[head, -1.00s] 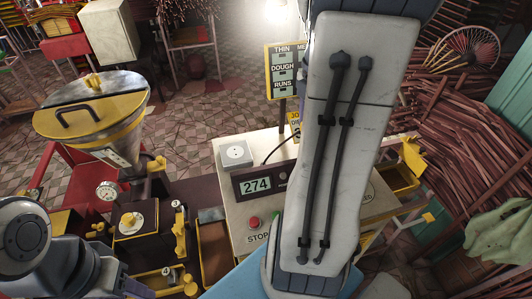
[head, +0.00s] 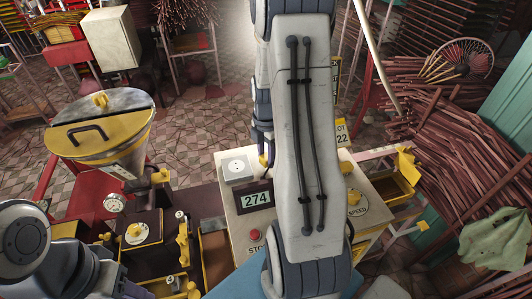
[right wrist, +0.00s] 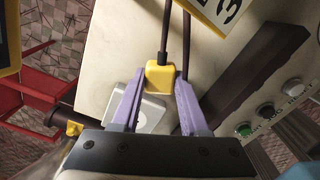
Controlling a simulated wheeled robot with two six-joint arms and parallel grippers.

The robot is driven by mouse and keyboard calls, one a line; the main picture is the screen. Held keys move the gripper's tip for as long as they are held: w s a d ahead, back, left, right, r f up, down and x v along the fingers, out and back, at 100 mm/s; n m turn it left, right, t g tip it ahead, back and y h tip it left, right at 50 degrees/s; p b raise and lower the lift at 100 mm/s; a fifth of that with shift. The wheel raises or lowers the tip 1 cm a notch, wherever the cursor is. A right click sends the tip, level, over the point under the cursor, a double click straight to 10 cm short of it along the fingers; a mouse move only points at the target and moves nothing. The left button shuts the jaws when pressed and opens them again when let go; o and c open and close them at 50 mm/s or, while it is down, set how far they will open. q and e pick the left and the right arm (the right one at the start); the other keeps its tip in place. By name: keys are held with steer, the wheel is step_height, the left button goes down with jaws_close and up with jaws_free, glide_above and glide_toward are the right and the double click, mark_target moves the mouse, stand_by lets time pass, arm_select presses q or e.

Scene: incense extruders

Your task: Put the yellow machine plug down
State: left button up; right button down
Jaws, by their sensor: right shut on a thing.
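The yellow machine plug (right wrist: 160,77) is a small yellow block on a dark cable. In the right wrist view it sits between the purple fingers of my right gripper (right wrist: 158,82), which is shut on it. The white socket box (right wrist: 151,113) lies beyond and below the plug in that view; I cannot tell the gap between them. In the head view my right gripper (head: 264,158) is mostly hidden by my right arm, close to the white socket box (head: 237,168).
The cream control panel (head: 228,205) has a counter reading 274 (head: 257,199) and a red stop button (head: 254,235). A yellow-lidded hopper (head: 100,122) stands at the left. A yellow-edged tray (head: 391,185) is at the right, near piles of reddish sticks (head: 455,150).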

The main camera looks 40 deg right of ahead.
mark_target(266, 157)
steer(key=shift+f, duration=0.1)
steer(key=shift+f+b, duration=0.5)
steer(key=shift+f, duration=0.1)
steer(key=shift+c, duration=2.1)
jaws_free()
steer(key=shift+r, duration=0.1)
steer(key=shift+r+p, duration=0.35)
step_height(266, 157, up, 12)
steer(key=b, duration=0.1)
steer(key=shift+r+b, duration=0.2)
steer(key=shift+b, duration=0.2)
